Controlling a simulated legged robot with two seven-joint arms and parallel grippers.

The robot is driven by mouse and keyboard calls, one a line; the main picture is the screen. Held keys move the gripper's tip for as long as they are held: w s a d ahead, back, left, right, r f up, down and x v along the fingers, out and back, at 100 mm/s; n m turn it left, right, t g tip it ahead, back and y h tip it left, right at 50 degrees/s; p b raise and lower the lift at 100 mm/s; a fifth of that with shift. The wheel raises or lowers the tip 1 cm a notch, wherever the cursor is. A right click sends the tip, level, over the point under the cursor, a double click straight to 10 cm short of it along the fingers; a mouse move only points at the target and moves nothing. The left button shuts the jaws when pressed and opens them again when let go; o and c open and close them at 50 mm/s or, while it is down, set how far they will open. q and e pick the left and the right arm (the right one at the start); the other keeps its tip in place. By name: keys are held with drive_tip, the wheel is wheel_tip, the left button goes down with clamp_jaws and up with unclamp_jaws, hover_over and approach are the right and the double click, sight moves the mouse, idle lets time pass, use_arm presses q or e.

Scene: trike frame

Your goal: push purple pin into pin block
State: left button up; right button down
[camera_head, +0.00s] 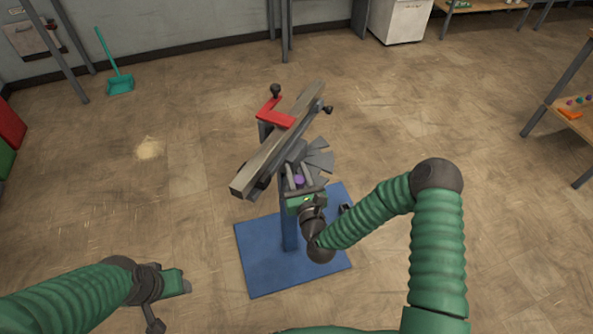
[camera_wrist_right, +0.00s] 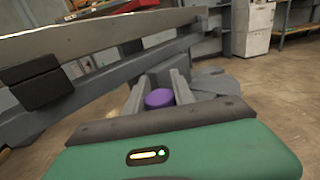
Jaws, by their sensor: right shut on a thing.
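The purple pin (camera_head: 299,180) shows as a small purple spot at the front of the grey fixture, between the fingers of my right gripper (camera_head: 298,176). In the right wrist view the round purple top of the pin (camera_wrist_right: 159,98) sits between the two grey fingers (camera_wrist_right: 157,92), which are shut on it. The grey pin block (camera_head: 297,152) lies just beyond, and the fingers hide where pin and block meet, so I cannot tell how deep the pin sits. My left gripper (camera_head: 174,282) is low at the left, away from the fixture; its finger gap is not clear.
The fixture has a long tilted grey beam (camera_head: 262,165), a red bracket (camera_head: 275,113) and dark knobs. It stands on a blue base plate (camera_head: 265,262). A shelf (camera_head: 580,118) with small coloured parts is at the right. The floor around is mostly clear.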

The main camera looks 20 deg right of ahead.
drive_tip(key=shift+f+b, duration=0.9)
drive_tip(key=shift+f, duration=0.35)
drive_tip(key=c, duration=1)
unclamp_jaws()
drive_tip(key=s+p, duration=0.1)
drive_tip(key=s, duration=1.5)
drive_tip(key=shift+s+a+p, duration=0.25)
drive_tip(key=shift+s+p, duration=0.1)
drive_tip(key=shift+s, duration=0.05)
